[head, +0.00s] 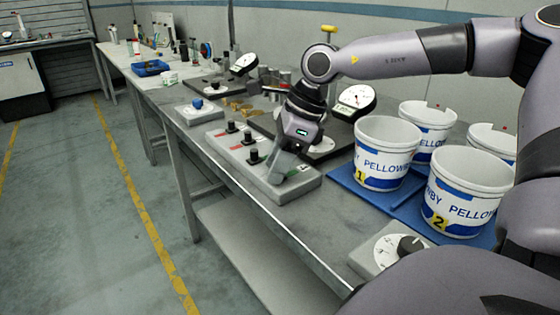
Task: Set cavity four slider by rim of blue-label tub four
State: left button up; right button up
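A grey slider box (270,188) lies near the table's front edge, with a row of black knobs, the nearest visible one (254,156) upright. My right gripper (280,173) points down over the box's near right end. Its fingers hide what is under them, so the fourth slider does not show and I cannot tell whether they are open or shut. White tubs with blue labels stand at the right: tub 1 (385,152), tub 2 (460,190), and two behind, one (428,122) and another (492,143) partly covered. Their numbers do not show. My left gripper is out of view.
A blue mat (395,200) lies under the tubs. A grey dial box with a black knob (411,245) sits at the front edge. Round gauges (355,101) stand behind my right gripper. A small box with a blue knob (197,104) sits further left.

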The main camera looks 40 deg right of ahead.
jog(key=shift+d, duration=0.1)
jog(key=v, duration=0.7)
dwell(0.9)
